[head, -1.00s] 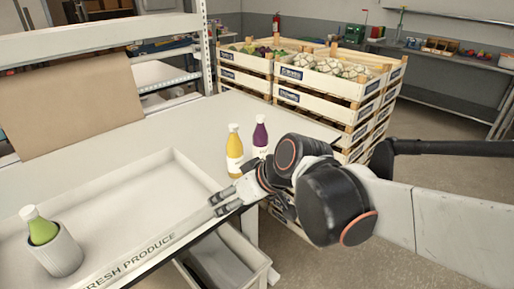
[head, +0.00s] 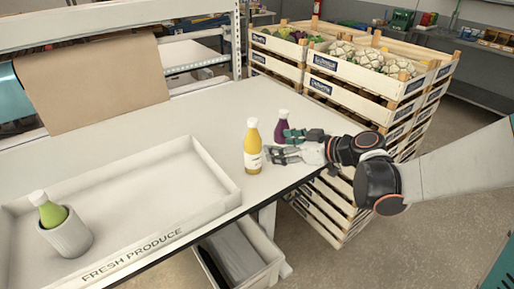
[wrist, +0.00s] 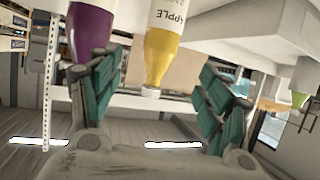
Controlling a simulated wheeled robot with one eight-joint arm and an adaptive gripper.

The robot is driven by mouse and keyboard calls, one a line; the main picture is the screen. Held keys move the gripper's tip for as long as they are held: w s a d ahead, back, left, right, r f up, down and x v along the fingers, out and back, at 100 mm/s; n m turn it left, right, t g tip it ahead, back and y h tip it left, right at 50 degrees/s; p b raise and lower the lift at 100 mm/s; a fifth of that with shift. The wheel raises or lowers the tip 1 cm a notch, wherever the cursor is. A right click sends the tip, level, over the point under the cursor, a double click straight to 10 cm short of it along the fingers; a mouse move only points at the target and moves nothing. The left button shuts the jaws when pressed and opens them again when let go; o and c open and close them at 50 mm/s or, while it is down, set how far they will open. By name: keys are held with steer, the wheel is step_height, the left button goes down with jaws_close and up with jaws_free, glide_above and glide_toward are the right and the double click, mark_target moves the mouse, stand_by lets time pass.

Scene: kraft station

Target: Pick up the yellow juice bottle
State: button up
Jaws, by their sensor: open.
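The yellow juice bottle (head: 252,148) stands upright on the table (head: 215,118), with a white cap and a white label. My gripper (head: 277,146) is just to its right in the head view, with its fingers toward the bottle. In the wrist view the picture is upside down, and the yellow bottle (wrist: 160,48) shows between the two teal-padded fingers (wrist: 155,95), beyond their tips. The fingers are apart and nothing is held. A purple bottle (head: 281,127) stands just behind, and it shows beside the left finger in the wrist view (wrist: 92,32).
A white tray marked FRESH PRODUCE (head: 215,185) lies left of the bottles. Stacked crates of vegetables (head: 345,105) stand behind right. A grey bin (head: 240,262) is below the table edge.

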mark_target(259, 142)
steer(key=b+x, duration=0.3)
steer(key=x, duration=0.8)
steer(key=shift+w+a+f, duration=0.1)
steer(key=shift+w+a, duration=0.15)
steer(key=shift+a, duration=0.1)
steer(key=c, duration=1.5)
